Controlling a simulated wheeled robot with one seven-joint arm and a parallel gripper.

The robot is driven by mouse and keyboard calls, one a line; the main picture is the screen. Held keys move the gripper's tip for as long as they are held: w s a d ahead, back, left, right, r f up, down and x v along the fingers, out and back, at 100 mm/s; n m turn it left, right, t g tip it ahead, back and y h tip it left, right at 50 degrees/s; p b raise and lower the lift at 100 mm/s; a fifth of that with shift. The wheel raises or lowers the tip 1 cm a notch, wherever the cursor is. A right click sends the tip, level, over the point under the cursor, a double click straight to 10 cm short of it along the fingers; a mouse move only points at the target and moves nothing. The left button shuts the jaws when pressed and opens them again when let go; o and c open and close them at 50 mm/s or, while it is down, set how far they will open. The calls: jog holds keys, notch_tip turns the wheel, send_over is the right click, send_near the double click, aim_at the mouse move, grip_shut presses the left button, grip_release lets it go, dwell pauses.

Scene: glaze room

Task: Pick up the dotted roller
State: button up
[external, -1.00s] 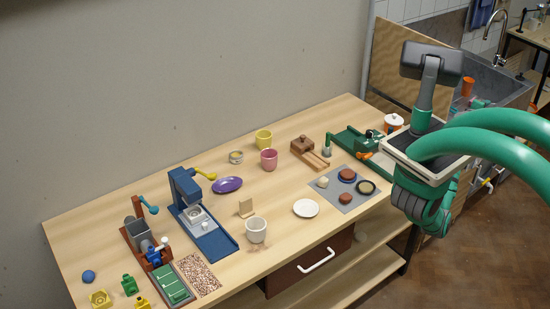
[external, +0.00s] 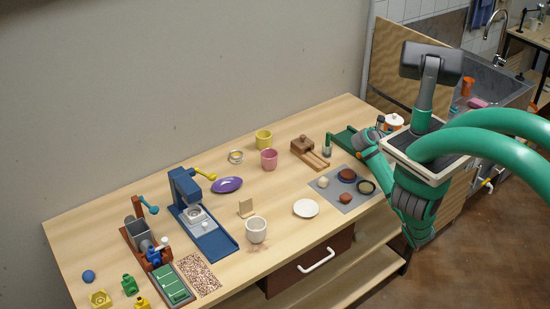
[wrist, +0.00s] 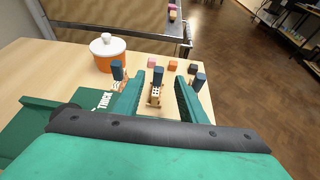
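In the wrist view a small roller with a dark blue handle and a pale, dark-dotted lower part (wrist: 156,90) stands between the two green fingers of my gripper (wrist: 159,96). The fingers are open, with a gap on both sides of it. A second blue-handled tool (wrist: 117,72) stands left of the left finger, its lower part patterned. A third (wrist: 198,79) stands by the right finger, which hides much of it. In the external view my arm reaches over the table's right end; the rollers are too small or hidden to make out there.
An orange jar with a white lid (wrist: 108,54) stands close by on the left, beyond a green board (wrist: 45,125). Small pink (wrist: 152,64), orange (wrist: 172,66) and dark (wrist: 193,69) blocks sit near the table edge. Cups and a white plate (external: 305,208) stand farther along the table.

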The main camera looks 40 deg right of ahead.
jog(key=shift+f+x, duration=0.2)
jog(key=shift+x, duration=3.9)
jog(key=shift+w+a, duration=0.1)
grip_shut()
